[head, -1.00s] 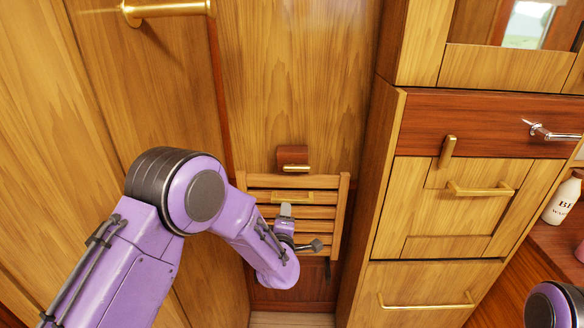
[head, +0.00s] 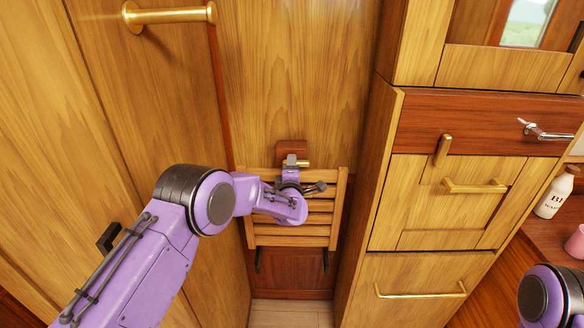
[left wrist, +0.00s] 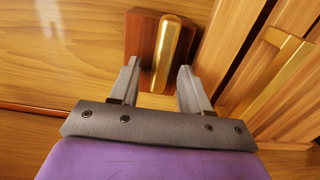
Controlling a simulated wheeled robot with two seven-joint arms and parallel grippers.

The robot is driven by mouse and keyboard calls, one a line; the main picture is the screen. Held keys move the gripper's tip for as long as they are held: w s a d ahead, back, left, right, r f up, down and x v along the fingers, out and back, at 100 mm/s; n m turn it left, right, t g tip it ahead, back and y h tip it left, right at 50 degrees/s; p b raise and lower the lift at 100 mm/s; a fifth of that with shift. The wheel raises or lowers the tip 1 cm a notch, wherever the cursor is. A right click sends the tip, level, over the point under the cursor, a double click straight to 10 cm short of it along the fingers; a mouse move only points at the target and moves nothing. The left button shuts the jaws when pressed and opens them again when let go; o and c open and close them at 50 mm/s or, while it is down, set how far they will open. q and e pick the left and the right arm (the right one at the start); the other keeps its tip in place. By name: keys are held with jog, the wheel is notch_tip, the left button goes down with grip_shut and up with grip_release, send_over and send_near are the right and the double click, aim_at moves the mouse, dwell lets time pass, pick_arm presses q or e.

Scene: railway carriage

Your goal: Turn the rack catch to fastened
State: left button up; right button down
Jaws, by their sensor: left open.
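The rack catch is a brass bar (left wrist: 168,50) on a dark red-brown wood block (head: 292,147), fixed to the panel just above the slatted wooden rack (head: 262,240). In the head view the bar lies level, its right end (head: 304,163) showing beside my gripper. My left gripper (head: 291,160) is at the catch and covers much of the bar there. In the left wrist view its two fingers (left wrist: 159,68) are open, one on each side of the bar's near end, with gaps visible. Whether the tips reach around the bar in depth is unclear. My right gripper is out of view.
A drawer cabinet with a brass handle (head: 475,186) and a small brass latch (head: 443,150) stands close on the right. A wooden door with a brass handle (head: 168,14) is at the left. A white bottle (head: 555,192) and a pink cup (head: 576,243) stand far right.

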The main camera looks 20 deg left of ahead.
pick_arm(q)
grip_shut()
